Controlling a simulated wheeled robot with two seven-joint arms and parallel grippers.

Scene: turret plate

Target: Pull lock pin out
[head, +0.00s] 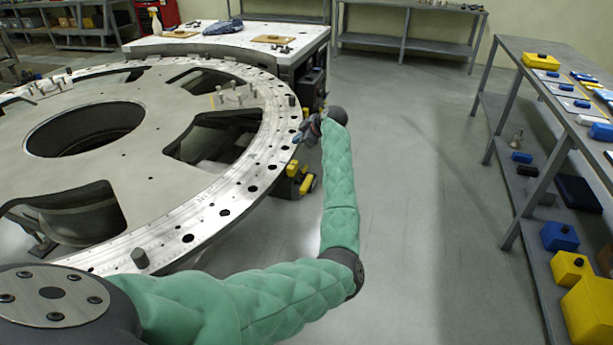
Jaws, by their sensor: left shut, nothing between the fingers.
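The turret plate (140,150) is a large pale metal ring disc with cut-outs and rim holes, filling the left of the head view. Grey pins stand on it, one near the front rim (140,257) and one at the right rim (292,101). I cannot tell which is the lock pin. My left gripper (302,136) is small in view at the plate's right rim, shut and empty. Its dark fingers have a bluish tip. I cannot tell whether it touches the rim. My right gripper is not in view.
A yellow and black part (301,180) sits below the rim under my left gripper. A white-topped workbench (225,40) stands behind the plate. A shelf rack (555,110) with blue and yellow boxes stands at right. The grey floor (420,170) between is clear.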

